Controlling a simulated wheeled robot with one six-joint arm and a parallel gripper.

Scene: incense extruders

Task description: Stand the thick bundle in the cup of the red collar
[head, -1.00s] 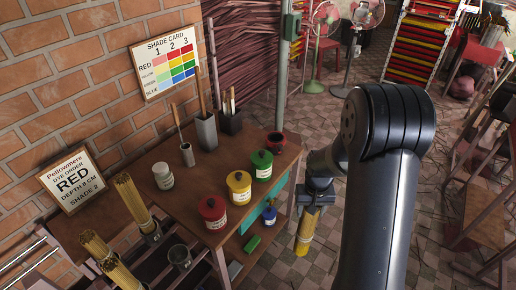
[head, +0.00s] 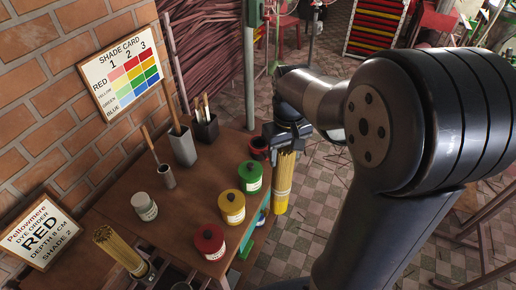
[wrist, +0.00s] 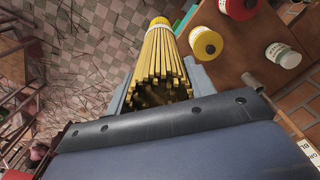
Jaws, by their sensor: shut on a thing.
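My gripper (head: 287,133) is shut on the thick bundle (head: 285,172), a sheaf of thin tan sticks with a bright yellow lower end. The bundle hangs nearly upright beside the table's right edge, clear of the tabletop. In the wrist view the bundle (wrist: 160,70) points away from the jaws, its near stick ends showing. A small dark pot with a reddish rim (head: 258,147) stands on the table just left of the gripper. I cannot make out a red collar with a cup for certain; the rack at the lower left is partly cut off.
The wooden table (head: 185,210) holds a red jar (head: 209,241), a yellow jar (head: 232,207), a green jar (head: 250,177), a white jar (head: 144,206) and tool holders (head: 182,147).

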